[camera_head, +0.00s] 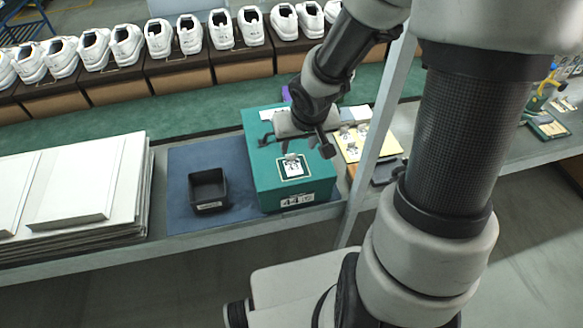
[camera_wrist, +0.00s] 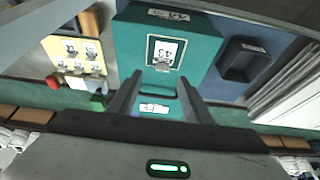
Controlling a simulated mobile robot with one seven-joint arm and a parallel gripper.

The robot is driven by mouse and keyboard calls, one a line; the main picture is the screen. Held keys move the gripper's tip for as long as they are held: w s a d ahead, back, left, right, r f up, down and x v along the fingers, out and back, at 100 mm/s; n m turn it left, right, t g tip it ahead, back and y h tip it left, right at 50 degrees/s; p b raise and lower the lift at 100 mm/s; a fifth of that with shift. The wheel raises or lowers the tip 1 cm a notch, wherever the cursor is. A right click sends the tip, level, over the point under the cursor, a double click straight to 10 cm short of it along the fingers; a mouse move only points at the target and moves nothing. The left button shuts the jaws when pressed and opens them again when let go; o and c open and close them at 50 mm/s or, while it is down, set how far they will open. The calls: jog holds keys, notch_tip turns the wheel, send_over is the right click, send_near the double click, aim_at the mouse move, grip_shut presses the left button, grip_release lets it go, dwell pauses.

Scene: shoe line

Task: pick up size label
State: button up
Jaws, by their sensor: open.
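A white size label (camera_head: 292,168) with dark print and a small grey tab lies inside a framed square on top of the teal box (camera_head: 254,180). In the wrist view this label (camera_wrist: 166,50) seems to read 43. My gripper (camera_head: 297,146) is open above the box top, with its fingers spread. In the wrist view the gripper (camera_wrist: 160,82) has its fingers on either side, pointing towards the label, with nothing held between them. More small labels with tabs sit on a yellow board (camera_wrist: 58,56), which is partly hidden in the head view by a grey post.
A black tray (camera_head: 208,188) stands on the blue mat (camera_head: 182,170) left of the box. White sheets (camera_head: 70,190) are stacked farther left. White shoes (camera_head: 158,38) line the back. The grey post (camera_head: 378,130) rises right of the box. A red round part (camera_wrist: 53,82) sits near the yellow board.

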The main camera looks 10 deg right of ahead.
aim_at(291, 156)
jog(key=b+x, duration=0.1)
jog(key=x, duration=0.3)
jog(key=shift+b, duration=0.3)
jog(key=b+x, duration=0.1)
jog(key=x, duration=0.2)
jog(key=b+x, duration=0.1)
jog(key=x, duration=0.1)
jog(key=shift+w+a+r+b, duration=0.1)
jog(key=shift+w+a+b, duration=0.2)
jog(key=shift+a+b, duration=0.05)
jog(key=shift+c, duration=0.2)
jog(key=c, duration=1.1)
